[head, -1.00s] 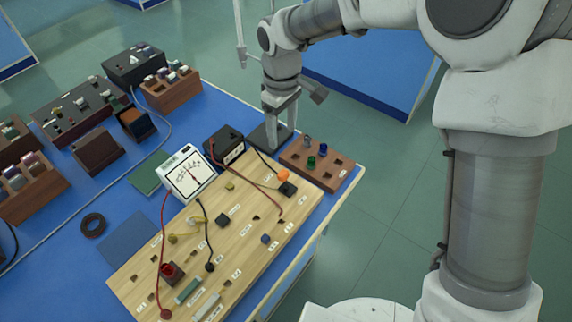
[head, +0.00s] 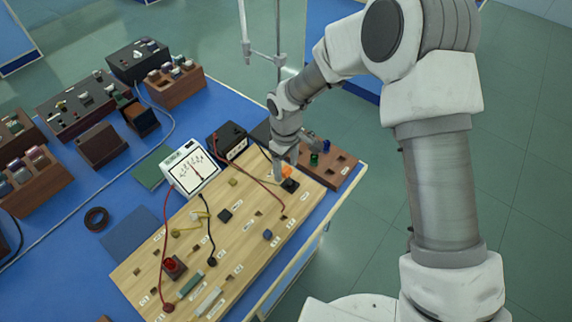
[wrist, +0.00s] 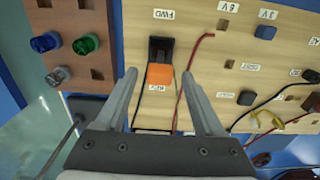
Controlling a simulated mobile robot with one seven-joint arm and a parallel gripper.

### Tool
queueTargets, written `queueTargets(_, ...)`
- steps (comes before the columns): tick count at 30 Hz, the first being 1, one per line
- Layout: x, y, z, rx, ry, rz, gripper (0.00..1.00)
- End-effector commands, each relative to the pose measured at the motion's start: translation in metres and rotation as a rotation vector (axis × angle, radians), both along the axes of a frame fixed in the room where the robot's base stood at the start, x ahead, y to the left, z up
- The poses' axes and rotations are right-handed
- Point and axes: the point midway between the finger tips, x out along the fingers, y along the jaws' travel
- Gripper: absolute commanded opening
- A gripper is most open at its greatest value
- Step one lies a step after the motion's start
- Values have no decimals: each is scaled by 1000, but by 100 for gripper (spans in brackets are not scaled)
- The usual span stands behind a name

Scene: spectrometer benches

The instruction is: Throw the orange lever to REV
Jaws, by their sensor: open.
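The orange lever (wrist: 160,75) stands on a black base (wrist: 161,48) on the wooden board. In the wrist view its orange cap shows on the REV-label side of the base, just above the REV label (wrist: 157,89). The FWD label (wrist: 163,14) is beyond the base. Perspective leaves its exact tilt unclear. My gripper (wrist: 159,76) is open, with one finger to each side of the orange cap and visible gaps on both sides. In the head view the orange lever (head: 287,171) is partly hidden by my gripper (head: 281,174).
A red wire (wrist: 188,70) runs close by the right finger. A brown block (wrist: 84,18) with blue, green and grey knobs is to the left. A black box (head: 228,142) and a meter (head: 190,170) stand behind the board. Black and yellow leads lie to the right in the wrist view.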

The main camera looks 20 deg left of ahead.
Motion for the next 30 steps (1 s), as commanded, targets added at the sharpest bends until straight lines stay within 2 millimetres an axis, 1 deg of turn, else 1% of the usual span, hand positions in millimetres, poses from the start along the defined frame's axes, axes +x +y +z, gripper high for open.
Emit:
queueTargets(4,0,0,0,0,0,0,70)
queueTargets(5,0,0,0,0,0,0,68)
queueTargets(6,0,0,0,0,0,0,61)
queueTargets(8,0,0,0,0,0,0,50)
queueTargets(9,0,0,0,0,0,0,43)
queueTargets(11,0,0,0,0,0,0,32)
queueTargets(12,0,0,0,0,0,0,25)
queueTargets(16,0,0,1,0,0,0,2)
queueTargets(17,0,0,1,0,0,0,0)
queueTargets(23,1,2,0,-10,2,1,0)
queueTargets(30,3,9,-3,-104,29,2,0)
